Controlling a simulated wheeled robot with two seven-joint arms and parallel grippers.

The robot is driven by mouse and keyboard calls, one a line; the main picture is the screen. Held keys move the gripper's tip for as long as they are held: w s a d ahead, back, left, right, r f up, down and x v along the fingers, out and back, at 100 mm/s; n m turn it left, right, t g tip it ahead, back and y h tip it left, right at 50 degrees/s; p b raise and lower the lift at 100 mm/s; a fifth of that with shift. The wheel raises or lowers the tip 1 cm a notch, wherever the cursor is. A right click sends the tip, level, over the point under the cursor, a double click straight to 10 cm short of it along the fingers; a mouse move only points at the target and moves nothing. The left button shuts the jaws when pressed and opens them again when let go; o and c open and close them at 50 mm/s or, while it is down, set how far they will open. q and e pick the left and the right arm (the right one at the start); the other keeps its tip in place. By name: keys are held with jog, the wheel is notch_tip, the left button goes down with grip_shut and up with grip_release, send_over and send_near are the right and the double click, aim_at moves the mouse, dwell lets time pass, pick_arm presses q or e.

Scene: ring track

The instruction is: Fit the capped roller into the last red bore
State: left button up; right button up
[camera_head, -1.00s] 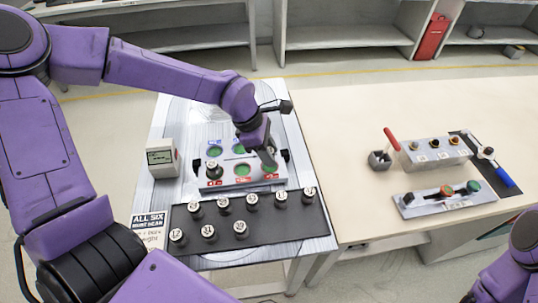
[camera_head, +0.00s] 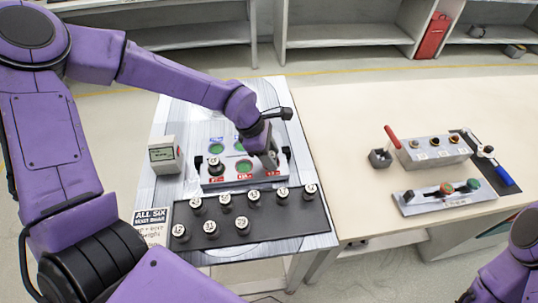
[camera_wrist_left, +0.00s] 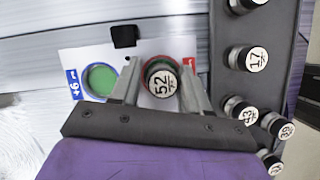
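In the left wrist view a dark roller with a white cap marked 52 (camera_wrist_left: 161,83) stands in or over a red-ringed bore (camera_wrist_left: 184,45) of the pale fixture plate (camera_wrist_left: 84,59). My left gripper (camera_wrist_left: 160,75) has one finger on each side of it. The fingers look a little apart from the cap. In the head view my left gripper (camera_head: 268,158) is low over the right end of the front red row and hides that roller. Another capped roller (camera_head: 215,168) stands at the left of that row. The middle red-labelled bore (camera_head: 244,167) shows green. My right gripper is out of view.
Several capped rollers stand on a black mat (camera_head: 262,222) in front of the fixture. A small display box (camera_head: 164,155) stands left of it and a sign (camera_head: 151,222) lies front left.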

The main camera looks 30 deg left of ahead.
aim_at(272, 154)
pick_arm(q)
jog(key=shift+s+f, duration=0.6)
jog(key=shift+f, duration=0.1)
jog(key=shift+r, duration=0.25)
jog(key=r, duration=0.3)
jog(key=a+r, duration=0.1)
jog(key=r, duration=0.1)
jog(key=shift+w+a+p, duration=0.1)
jog(key=shift+w+p, duration=0.2)
jog(key=shift+p, duration=0.1)
jog(key=p+v, duration=0.2)
jog(key=v, duration=0.6)
